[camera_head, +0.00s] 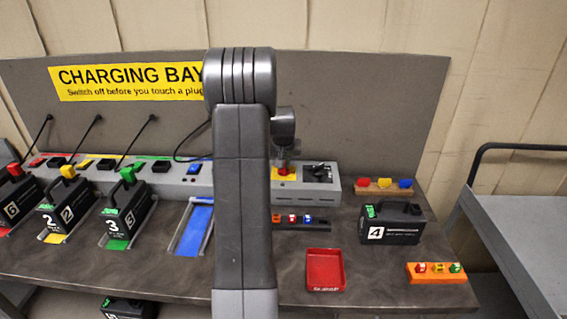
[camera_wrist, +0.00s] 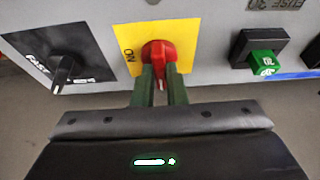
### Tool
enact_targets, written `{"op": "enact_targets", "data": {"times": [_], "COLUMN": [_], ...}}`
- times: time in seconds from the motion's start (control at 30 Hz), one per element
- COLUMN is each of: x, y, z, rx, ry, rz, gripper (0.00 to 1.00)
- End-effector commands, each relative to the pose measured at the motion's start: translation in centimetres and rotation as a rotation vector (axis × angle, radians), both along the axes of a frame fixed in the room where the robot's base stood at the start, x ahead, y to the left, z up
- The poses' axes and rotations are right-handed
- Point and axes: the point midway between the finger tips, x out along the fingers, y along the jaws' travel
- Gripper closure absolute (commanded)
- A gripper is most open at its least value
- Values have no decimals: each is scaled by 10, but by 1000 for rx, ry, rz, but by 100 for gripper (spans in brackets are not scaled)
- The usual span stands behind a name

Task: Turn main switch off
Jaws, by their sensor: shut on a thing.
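The main switch is a red rotary knob (camera_wrist: 158,54) on a yellow plate (camera_wrist: 190,41), set in the grey charging unit. The plate reads "ON" beside the knob. My gripper (camera_wrist: 158,78) is shut on the red knob, with its two green fingers on either side of it. In the head view the yellow plate (camera_head: 284,174) shows just right of my arm.
A black dial (camera_wrist: 63,68) sits left of the switch in the wrist view, and a green plug (camera_wrist: 264,60) right. In the head view, a red tray (camera_head: 325,287), a black battery marked 4 (camera_head: 392,222) and an orange block (camera_head: 437,280) stand on the table. My arm hides the middle.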

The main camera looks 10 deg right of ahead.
Motion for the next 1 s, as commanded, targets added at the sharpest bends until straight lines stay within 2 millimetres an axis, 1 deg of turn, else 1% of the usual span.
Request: {"op": "enact_targets", "data": {"times": [0.23, 0.27, 0.3, 0.37, 0.63, 0.73, 0.87, 1.0], "x": [0, 0, 0, 0, 0, -1, -7, -17], "y": [0, 0, 0, 0, 0, 1, 2, 5], "z": [0, 0, 0, 0, 0, 5, 19, 45], "rx": [-1, -1, -1, -1, -1, -1, -1, -2], "ry": [-1, -1, -1, -1, -1, -3, -4, -6], "rz": [3, 3, 3, 2, 1, 1, 1, 1], "gripper": [100, 84, 76, 66, 66, 66, 66, 66]}}
